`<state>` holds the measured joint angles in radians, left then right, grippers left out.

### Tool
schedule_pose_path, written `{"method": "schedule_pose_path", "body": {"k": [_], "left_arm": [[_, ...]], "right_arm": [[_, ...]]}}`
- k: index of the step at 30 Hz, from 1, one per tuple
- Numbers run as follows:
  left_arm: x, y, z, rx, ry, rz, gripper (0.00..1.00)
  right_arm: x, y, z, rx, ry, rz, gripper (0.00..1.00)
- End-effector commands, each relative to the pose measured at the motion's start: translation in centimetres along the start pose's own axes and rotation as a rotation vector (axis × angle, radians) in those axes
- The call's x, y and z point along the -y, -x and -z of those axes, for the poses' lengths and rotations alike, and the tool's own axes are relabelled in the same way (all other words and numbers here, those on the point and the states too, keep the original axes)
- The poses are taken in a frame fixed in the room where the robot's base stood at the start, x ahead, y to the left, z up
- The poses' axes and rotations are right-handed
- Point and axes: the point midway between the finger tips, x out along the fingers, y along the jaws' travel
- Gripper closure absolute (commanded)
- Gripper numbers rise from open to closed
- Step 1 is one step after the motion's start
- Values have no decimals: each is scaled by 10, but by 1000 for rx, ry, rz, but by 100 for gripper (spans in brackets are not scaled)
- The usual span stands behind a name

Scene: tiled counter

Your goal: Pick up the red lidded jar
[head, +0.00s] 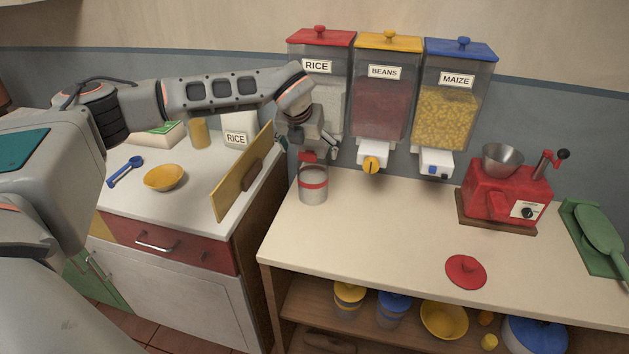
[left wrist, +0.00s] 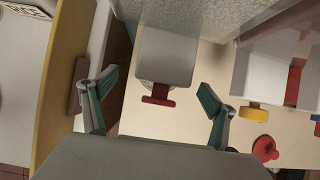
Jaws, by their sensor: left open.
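A clear jar with a red band (head: 313,185) stands upright on the right counter, below the rice dispenser (head: 318,90). A round red lid with a knob (head: 466,270) lies apart from it near the counter's front edge; it also shows in the left wrist view (left wrist: 265,148). My left gripper (head: 308,148) is open just above the jar, beside the rice dispenser's outlet. In the left wrist view, the open fingers (left wrist: 158,84) are either side of the outlet with its red handle (left wrist: 158,96). The outlet mostly hides the jar there. My right gripper is out of view.
An upright yellow board (head: 240,172) stands left of the jar. The beans dispenser (head: 384,90) and maize dispenser (head: 452,100) hang to the right. A red grinder (head: 505,195) stands at the right. The counter's middle is clear.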

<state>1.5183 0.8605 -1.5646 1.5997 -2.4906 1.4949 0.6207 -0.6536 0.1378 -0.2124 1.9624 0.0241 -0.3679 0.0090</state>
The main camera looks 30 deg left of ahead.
Motion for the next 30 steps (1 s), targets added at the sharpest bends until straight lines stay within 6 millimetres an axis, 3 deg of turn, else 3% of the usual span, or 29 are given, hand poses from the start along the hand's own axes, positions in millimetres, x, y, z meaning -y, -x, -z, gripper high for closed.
{"method": "schedule_pose_path", "body": {"k": [5,13,23,30], "left_arm": [[1,-17,3,-2,0,0,14],[3,-54,7,-1,0,1,14],[2,-61,7,0,0,2,14],[2,-61,7,0,0,2,73]], "right_arm": [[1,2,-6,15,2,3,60],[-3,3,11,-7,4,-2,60],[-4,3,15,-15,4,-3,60],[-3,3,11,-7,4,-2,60]]}}
